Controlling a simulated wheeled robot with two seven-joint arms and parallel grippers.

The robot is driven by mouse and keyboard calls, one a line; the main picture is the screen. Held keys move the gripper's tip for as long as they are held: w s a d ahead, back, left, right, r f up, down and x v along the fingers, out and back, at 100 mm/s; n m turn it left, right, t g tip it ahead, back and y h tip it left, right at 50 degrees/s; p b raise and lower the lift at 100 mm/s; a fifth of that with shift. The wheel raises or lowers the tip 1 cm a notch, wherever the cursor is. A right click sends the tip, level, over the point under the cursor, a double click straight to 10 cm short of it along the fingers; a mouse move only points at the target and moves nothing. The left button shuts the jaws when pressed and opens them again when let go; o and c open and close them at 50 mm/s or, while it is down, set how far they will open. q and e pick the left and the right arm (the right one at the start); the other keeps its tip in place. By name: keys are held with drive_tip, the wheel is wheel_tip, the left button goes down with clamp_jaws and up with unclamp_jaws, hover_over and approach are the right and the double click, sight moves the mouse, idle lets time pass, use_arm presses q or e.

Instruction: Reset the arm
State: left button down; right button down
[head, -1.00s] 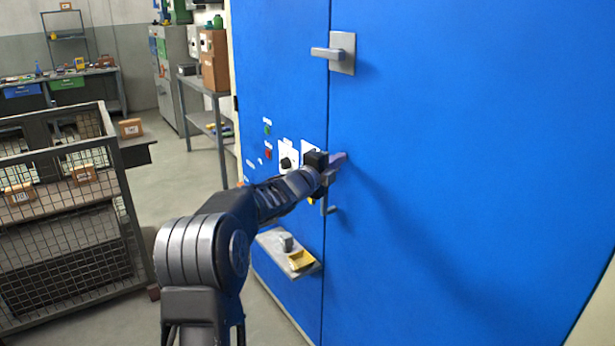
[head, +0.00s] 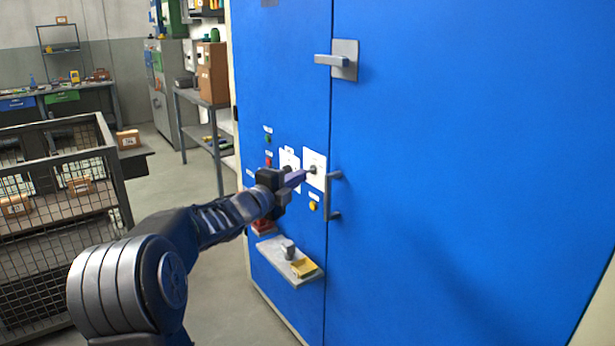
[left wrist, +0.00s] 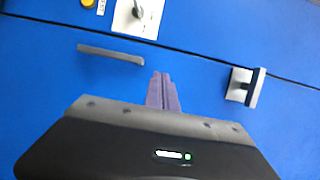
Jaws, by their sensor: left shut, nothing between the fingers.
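My left arm reaches in from the lower left in the head view. My left gripper (head: 298,177) is in front of the blue cabinet's control panel, beside the white dial plate (head: 314,168). Its purple fingers (left wrist: 163,92) are together with nothing between them in the left wrist view. Whether the tips touch the panel cannot be told. The grey door handle (head: 334,195) is just right of the fingertips; it also shows in the left wrist view (left wrist: 110,54). My right gripper is in neither view.
The blue cabinet (head: 450,150) fills the right side. A latch (head: 336,60) sits high on it. A mesh cart (head: 110,165) stands at left. Open floor (head: 185,185) lies between.

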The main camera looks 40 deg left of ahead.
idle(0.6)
use_arm(q)
drive_tip(key=d+f+n+g+y, duration=0.1)
drive_tip(key=d+f+n+g, duration=0.25)
drive_tip(key=f+n, duration=0.95)
drive_tip(key=s+d+f+n+g+h+p, duration=0.1)
drive_tip(key=s+d+f+n+g, duration=0.1)
drive_tip(key=d+f, duration=0.75)
drive_tip(key=s+d+f+n+g+h+p, duration=0.1)
drive_tip(key=s+d+f+n+g, duration=0.15)
drive_tip(key=d+f, duration=0.75)
drive_tip(key=s+d+f+n+g+h+p, duration=0.2)
drive_tip(key=s+d+f+g, duration=0.2)
drive_tip(key=s+d+f, duration=0.8)
drive_tip(key=s+d+f+g+h+p, duration=0.1)
drive_tip(key=s+d+f+g, duration=0.1)
drive_tip(key=s+d, duration=0.3)
drive_tip(key=s+d+f+g+h+p, duration=0.1)
drive_tip(key=s+d, duration=0.5)
drive_tip(key=s, duration=0.7)
drive_tip(key=shift+d+f+g, duration=0.3)
drive_tip(key=shift+f+g, duration=0.5)
drive_tip(key=shift+g, duration=0.4)
